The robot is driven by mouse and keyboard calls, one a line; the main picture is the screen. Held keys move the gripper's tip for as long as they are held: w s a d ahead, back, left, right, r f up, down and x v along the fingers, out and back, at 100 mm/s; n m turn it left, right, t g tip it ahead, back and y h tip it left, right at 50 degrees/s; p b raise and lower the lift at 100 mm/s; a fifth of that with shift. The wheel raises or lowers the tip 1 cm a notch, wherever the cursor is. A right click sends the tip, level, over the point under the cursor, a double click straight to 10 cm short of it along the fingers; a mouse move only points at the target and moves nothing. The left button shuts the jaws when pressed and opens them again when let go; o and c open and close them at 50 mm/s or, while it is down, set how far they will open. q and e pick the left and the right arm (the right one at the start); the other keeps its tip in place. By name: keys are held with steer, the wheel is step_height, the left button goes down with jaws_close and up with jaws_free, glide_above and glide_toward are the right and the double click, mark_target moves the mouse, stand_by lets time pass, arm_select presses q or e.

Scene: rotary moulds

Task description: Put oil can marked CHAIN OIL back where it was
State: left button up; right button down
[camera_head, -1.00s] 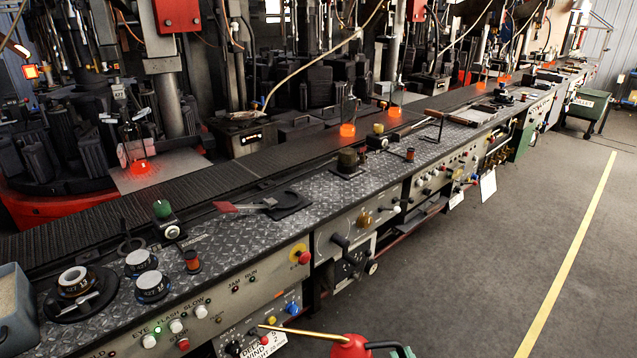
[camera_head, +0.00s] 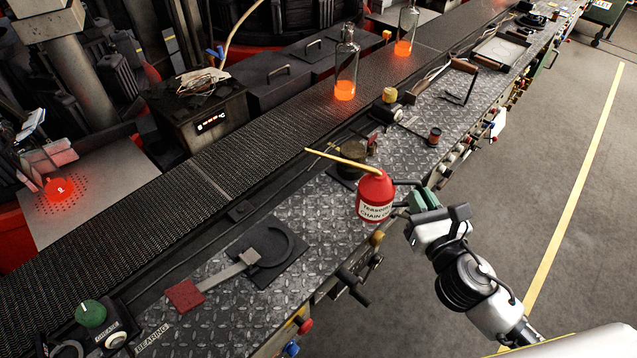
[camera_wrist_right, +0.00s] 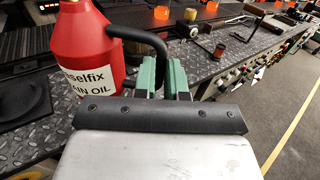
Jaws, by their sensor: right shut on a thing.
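The red oil can (camera_head: 374,198) has a white label reading CHAIN OIL, a long brass spout pointing left and a black handle. My right gripper (camera_head: 412,198) is shut on the can's handle at its right side. The can looks upright over the near edge of the diamond-plate bench (camera_head: 330,215); whether its base touches the plate I cannot tell. In the right wrist view the can (camera_wrist_right: 90,50) fills the upper left, with the green fingers (camera_wrist_right: 163,78) at its black handle. My left gripper is not in view.
A dark cup-like pot (camera_head: 351,163) stands behind the can. Glowing bottles (camera_head: 345,75) stand on the dark conveyor (camera_head: 180,195). Bare plate lies between the pad and the can.

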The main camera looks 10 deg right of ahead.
steer(key=w+a+f, duration=0.2)
steer(key=a, duration=0.1)
steer(key=w+a+f, duration=0.4)
steer(key=w+a, duration=0.1)
steer(key=shift+w+a+b, duration=0.1)
steer(key=shift+a+b, duration=0.2)
steer(key=shift+b, duration=0.05)
step_height(320, 180, down, 4)
steer(key=shift+r+b, duration=0.25)
steer(key=shift+b, duration=0.65)
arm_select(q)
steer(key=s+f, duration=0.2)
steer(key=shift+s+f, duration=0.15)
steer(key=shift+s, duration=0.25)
arm_select(e)
steer(key=shift+f, duration=0.35)
steer(key=shift+f+b, duration=0.2)
steer(key=shift+b, duration=0.1)
steer(key=c, duration=1.2)
jaws_free()
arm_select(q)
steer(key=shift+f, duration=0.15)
